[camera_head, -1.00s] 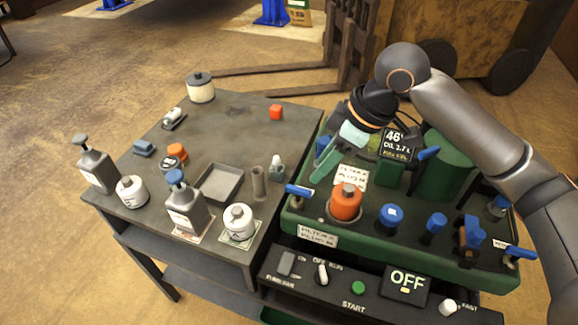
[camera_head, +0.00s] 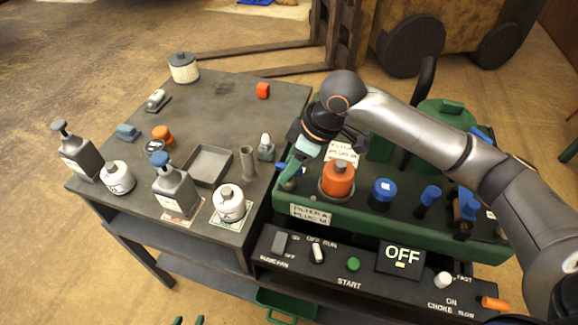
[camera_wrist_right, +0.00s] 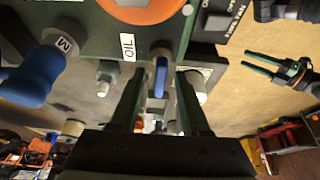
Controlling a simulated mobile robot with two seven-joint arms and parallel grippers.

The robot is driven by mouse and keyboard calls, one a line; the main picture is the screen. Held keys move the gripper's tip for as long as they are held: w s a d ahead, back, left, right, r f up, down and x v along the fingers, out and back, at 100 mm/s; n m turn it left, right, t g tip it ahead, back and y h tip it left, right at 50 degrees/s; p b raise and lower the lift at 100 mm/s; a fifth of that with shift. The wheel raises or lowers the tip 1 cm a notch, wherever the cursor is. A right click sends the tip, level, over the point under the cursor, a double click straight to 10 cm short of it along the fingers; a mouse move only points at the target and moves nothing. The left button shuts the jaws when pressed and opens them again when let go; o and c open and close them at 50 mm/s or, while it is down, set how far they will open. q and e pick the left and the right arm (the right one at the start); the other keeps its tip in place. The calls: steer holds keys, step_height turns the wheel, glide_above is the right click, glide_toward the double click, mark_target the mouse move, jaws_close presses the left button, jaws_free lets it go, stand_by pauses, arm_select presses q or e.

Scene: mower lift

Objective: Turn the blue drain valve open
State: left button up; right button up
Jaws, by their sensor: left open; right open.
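The blue drain valve lever (camera_wrist_right: 161,76) shows in the right wrist view, beside a white tag reading OIL. My left gripper (camera_head: 188,321) just enters the bottom edge of the head view. It also shows open and empty in the right wrist view (camera_wrist_right: 288,72).
The green machine (camera_head: 400,232) carries an orange filter (camera_head: 338,180), a blue cap (camera_head: 382,193) and other blue fittings. The control panel (camera_head: 333,270) is in front. A grey table (camera_head: 226,100) with bottles, jars and a tray (camera_head: 209,165) stands to the left.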

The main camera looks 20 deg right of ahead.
steer(key=shift+a+f, duration=0.1)
steer(key=shift+f, duration=0.05)
jaws_close()
stand_by(0.4)
